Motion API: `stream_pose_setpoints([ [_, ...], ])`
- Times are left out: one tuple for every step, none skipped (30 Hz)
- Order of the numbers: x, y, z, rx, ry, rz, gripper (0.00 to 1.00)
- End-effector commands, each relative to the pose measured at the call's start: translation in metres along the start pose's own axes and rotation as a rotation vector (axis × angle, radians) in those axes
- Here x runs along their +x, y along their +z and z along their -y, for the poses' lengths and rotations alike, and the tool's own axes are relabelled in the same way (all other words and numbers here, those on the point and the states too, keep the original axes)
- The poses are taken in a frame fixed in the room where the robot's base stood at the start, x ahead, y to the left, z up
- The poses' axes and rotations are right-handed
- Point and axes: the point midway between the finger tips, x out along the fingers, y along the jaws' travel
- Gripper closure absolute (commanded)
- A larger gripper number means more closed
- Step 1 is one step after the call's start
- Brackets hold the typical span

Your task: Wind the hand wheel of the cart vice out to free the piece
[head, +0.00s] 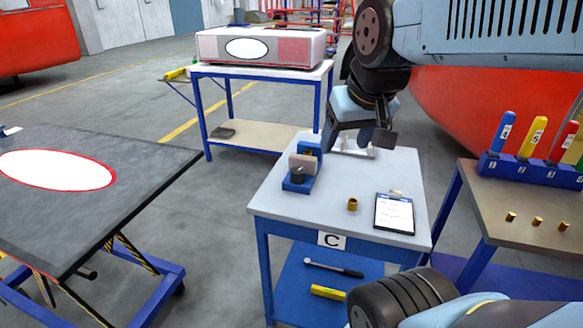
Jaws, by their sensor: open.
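The cart vice (305,165) is a small blue vice at the left side of the grey-topped cart marked C (270,200). A light tan piece (302,162) sits upright at its jaws. A dark round knob, which looks like the hand wheel (298,174), is on its near side. My gripper (372,145) hangs above the back of the cart top, to the right of the vice and apart from it. It points down, is open and appears empty; its fingertips are partly hidden by its own body.
A brass cylinder (352,205) and a clipboard (394,213) lie on the cart top's front right. A wrench (333,269) and a yellow bar (328,292) lie on the lower shelf. A side table (480,205) with coloured handles stands right. A dark table (120,200) stands left.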

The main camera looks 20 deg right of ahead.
Motion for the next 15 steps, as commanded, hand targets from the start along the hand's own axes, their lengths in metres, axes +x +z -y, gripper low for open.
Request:
stream_pose_setpoints([
  [0.004, -0.008, 0.002, 0.006, 0.003, 0.018, 0.30],
  [0.006, -0.013, 0.003, 0.011, 0.006, 0.027, 0.27],
  [0.009, -0.021, 0.004, 0.019, 0.009, 0.043, 0.24],
  [0.012, -0.027, 0.004, 0.025, 0.012, 0.055, 0.24],
  [0.015, -0.034, 0.005, 0.032, 0.015, 0.067, 0.24],
  [0.020, -0.042, 0.005, 0.042, 0.019, 0.084, 0.24],
  [0.024, -0.049, 0.005, 0.050, 0.022, 0.096, 0.24],
  [0.028, -0.054, 0.005, 0.056, 0.024, 0.110, 0.24],
  [0.033, -0.063, 0.005, 0.066, 0.028, 0.125, 0.24],
  [0.038, -0.069, 0.005, 0.073, 0.030, 0.138, 0.24],
  [0.042, -0.075, 0.006, 0.079, 0.032, 0.149, 0.24],
  [0.049, -0.083, 0.006, 0.088, 0.035, 0.166, 0.24],
  [0.054, -0.089, 0.006, 0.096, 0.037, 0.177, 0.24],
  [0.059, -0.095, 0.006, 0.103, 0.039, 0.190, 0.24],
  [0.067, -0.103, 0.006, 0.112, 0.042, 0.206, 0.24],
])
